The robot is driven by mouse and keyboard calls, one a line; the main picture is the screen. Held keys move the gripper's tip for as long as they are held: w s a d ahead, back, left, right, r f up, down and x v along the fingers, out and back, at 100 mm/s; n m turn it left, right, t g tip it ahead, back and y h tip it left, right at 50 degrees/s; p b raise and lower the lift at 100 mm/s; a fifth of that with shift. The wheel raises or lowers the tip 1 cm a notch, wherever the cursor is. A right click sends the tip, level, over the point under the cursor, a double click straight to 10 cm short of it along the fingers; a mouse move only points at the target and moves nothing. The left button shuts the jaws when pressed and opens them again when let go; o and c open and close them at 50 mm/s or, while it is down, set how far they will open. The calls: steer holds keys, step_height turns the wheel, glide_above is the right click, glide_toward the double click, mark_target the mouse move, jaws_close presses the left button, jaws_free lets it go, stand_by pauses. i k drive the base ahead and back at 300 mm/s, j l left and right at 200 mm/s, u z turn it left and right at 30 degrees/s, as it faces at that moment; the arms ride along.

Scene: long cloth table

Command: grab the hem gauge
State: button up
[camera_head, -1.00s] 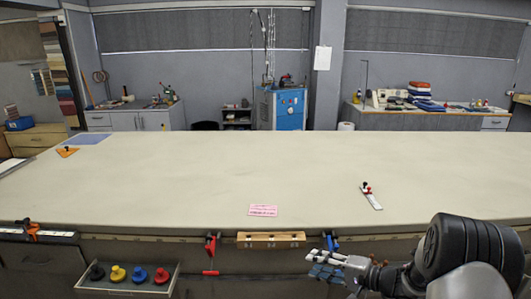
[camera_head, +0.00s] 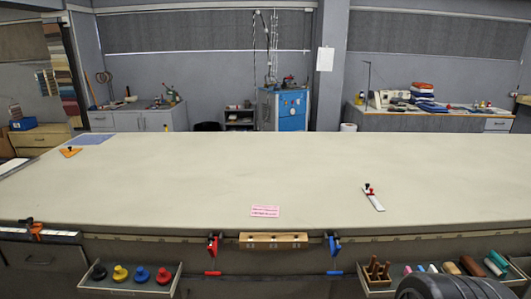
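The hem gauge, seemingly the short white strip (camera_head: 376,203) with a small red and dark knob at its upper end, lies on the right part of the long cloth table (camera_head: 200,180). It lies slanted, not far from the table's front edge, with nothing touching it. My gripper is out of the picture. Only a dark rounded part of my arm shows at the bottom right corner, below the table edge and well apart from the gauge.
A pink card (camera_head: 265,211) lies near the front edge. An orange tool (camera_head: 70,152) and a blue mat (camera_head: 95,139) lie far left. Open drawers with knobs (camera_head: 132,280) and rolls (camera_head: 450,268) jut out below. Clear cloth surrounds the gauge.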

mark_target(377, 206)
steer(key=i+l+z, duration=0.15)
steer(key=i+l, duration=0.3)
steer(key=i+l+z, duration=0.1)
steer(key=i+l, duration=0.25)
steer(key=i, duration=0.15)
steer(key=i+l+z, duration=0.15)
steer(key=i+l, duration=0.2)
steer(key=i+l+z, duration=0.15)
steer(key=i, duration=0.5)
steer(key=l, duration=0.1)
